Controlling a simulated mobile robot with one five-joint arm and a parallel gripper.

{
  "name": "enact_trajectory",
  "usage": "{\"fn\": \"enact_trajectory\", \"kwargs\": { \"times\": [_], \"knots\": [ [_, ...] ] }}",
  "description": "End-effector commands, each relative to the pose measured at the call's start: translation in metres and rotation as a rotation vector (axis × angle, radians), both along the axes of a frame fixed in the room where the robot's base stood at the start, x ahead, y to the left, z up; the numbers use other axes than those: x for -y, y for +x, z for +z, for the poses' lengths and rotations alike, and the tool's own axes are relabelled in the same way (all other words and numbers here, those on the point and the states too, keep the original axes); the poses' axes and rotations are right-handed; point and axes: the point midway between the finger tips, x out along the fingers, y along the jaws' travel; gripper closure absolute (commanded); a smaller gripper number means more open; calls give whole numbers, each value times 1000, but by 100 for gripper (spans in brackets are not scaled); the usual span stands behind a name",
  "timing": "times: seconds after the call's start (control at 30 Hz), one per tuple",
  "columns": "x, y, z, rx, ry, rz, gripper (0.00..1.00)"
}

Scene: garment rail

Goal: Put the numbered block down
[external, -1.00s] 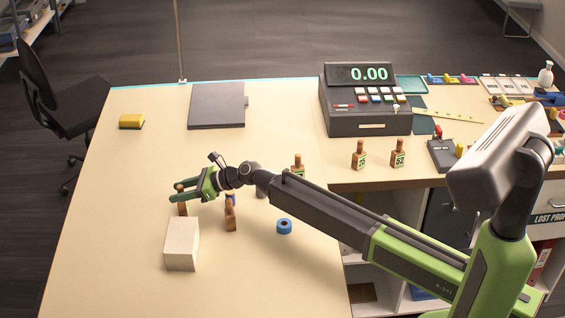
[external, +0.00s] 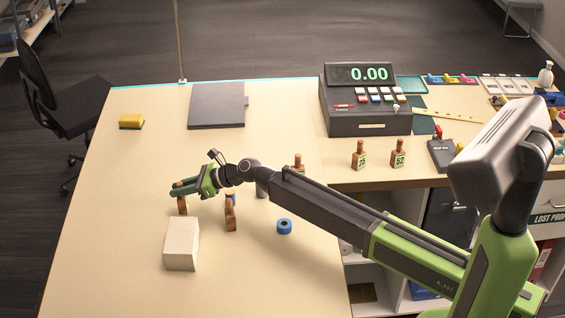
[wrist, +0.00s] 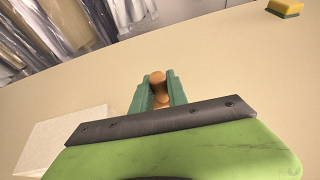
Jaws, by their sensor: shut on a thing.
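A brown wooden block (external: 182,206) with a knobbed top is between the fingers of my gripper (external: 177,189). The gripper is shut on it over the left part of the table, and the block's lower part hangs below the fingers. I cannot tell whether its base touches the table, and its number is not visible. In the wrist view, the block's rounded top (wrist: 157,79) sits between the green fingers of my gripper (wrist: 157,88).
A pale box (external: 181,245) stands just in front. Another brown block (external: 230,215) and a blue tape roll (external: 284,226) are to the right. Numbered blocks (external: 359,155) stand near the cash register (external: 366,110). A yellow sponge (external: 131,121) lies far left.

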Motion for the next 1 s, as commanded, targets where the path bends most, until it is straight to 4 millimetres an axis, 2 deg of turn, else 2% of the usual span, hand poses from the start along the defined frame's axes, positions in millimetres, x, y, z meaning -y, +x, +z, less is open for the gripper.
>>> {"fn": "enact_trajectory", "kwargs": {
  "times": [0.03, 0.2, 0.53, 0.73, 1.0],
  "knots": [
    [0, 0, 13, 0, 0, 0, 100],
    [5, 2, 42, 0, 0, -2, 100],
    [78, 30, 85, -1, -1, -3, 100],
    [103, 40, 98, -1, -1, 0, 100],
    [109, 43, 99, 0, 0, 0, 100]
  ]
}}
